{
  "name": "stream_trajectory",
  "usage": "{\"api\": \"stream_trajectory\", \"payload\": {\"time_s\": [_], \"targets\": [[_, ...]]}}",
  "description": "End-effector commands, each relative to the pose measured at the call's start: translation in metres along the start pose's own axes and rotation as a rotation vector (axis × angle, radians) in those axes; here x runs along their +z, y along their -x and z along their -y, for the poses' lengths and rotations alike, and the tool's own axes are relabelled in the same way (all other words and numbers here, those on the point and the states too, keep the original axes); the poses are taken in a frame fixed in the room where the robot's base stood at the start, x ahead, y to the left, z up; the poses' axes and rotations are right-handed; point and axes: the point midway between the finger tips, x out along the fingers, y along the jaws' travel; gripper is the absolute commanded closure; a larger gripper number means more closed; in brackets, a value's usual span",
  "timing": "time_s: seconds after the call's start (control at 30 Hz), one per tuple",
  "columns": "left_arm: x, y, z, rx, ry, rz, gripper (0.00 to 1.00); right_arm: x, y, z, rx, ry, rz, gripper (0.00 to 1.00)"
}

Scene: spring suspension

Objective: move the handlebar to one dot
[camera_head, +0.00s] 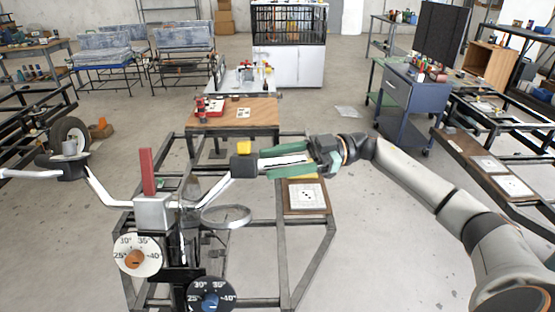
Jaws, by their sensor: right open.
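The handlebar has white arms rising to either side of a grey central block (153,211) with a red upright piece. Its right arm (212,190) leads to a black block (243,167) with a yellow top. A white bar section (285,160) continues beyond it. My right gripper (265,164) is open, its green fingers on either side of this section; contact cannot be told. The handlebar's left section (30,174) runs out of the left edge. A white card with dark dots (306,196) lies on a brown board; its count is too small to read. My left gripper is not in view.
A white dial (137,257) with an orange knob and a dark dial (211,297) with a blue knob face me. A dark metal frame (310,250) surrounds the stand. A wooden-topped table (250,115) stands behind.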

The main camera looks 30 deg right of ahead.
Motion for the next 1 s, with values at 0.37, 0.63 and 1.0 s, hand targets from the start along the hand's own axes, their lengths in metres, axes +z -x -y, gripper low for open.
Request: {"api": "stream_trajectory", "payload": {"time_s": [0.37,0.63,1.0], "targets": [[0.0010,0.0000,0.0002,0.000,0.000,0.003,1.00,0.0000,0.0003,0.0000,0.000,0.000,0.000,0.68],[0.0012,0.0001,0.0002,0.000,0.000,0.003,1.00,0.0001,0.0005,0.0000,0.000,0.000,0.000,0.98],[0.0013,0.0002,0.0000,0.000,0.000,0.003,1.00,0.0003,0.0005,0.0001,0.000,-0.001,0.000,1.00]]}}
